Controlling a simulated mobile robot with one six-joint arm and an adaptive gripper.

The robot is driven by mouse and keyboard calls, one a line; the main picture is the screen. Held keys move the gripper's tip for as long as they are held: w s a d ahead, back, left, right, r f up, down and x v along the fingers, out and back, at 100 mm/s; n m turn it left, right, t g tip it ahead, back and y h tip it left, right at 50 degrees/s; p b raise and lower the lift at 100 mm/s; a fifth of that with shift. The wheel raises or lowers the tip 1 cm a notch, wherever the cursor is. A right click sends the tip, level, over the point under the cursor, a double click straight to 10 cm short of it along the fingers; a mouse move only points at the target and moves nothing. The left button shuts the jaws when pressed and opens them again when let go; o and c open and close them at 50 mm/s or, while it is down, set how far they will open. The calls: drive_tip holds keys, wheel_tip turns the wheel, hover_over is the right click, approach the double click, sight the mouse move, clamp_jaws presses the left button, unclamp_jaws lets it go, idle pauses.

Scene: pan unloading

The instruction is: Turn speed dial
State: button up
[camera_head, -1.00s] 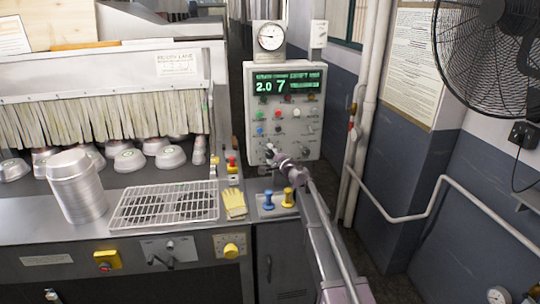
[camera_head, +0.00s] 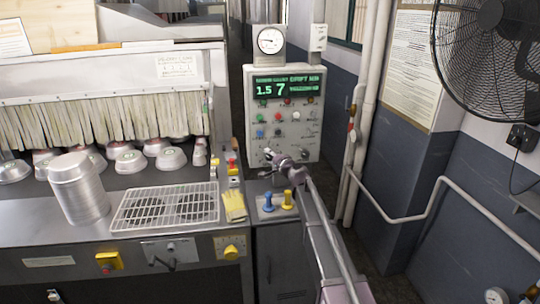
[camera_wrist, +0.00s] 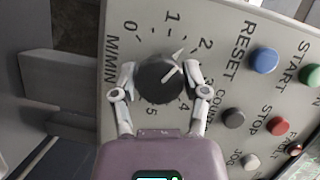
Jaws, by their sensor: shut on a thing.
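The speed dial (camera_wrist: 158,80) is a round black knob with a white pointer line, on the grey control panel (camera_wrist: 222,40). In the wrist view, a scale marked 0 to 5 and M/MIN runs around it. The pointer aims to the upper right, near the 2 to 3 marks. My gripper (camera_wrist: 160,88) has one finger on each side of the dial and is shut on it. In the head view, my gripper (camera_head: 270,158) is at the panel's lower left and hides the dial. The green display (camera_head: 285,88) reads 1.5 and 7.
Beside the dial are a blue RESET button (camera_wrist: 264,60), a red STOP button (camera_wrist: 278,126) and a green START button (camera_wrist: 313,76). Left of the panel are a wire rack (camera_head: 165,207), stacked pans (camera_head: 78,188) and yellow gloves (camera_head: 234,205). A fan (camera_head: 490,45) hangs at right.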

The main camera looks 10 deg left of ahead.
drive_tip(key=n+h+p, duration=0.2)
drive_tip(key=n, duration=0.2)
drive_tip(key=shift+w+p, duration=0.1)
drive_tip(key=shift+p, duration=0.25)
drive_tip(key=shift+n+g+h, duration=0.3)
drive_tip(key=o, duration=1.1)
drive_tip(key=shift+o, duration=0.2)
drive_tip(key=shift+f, duration=0.1)
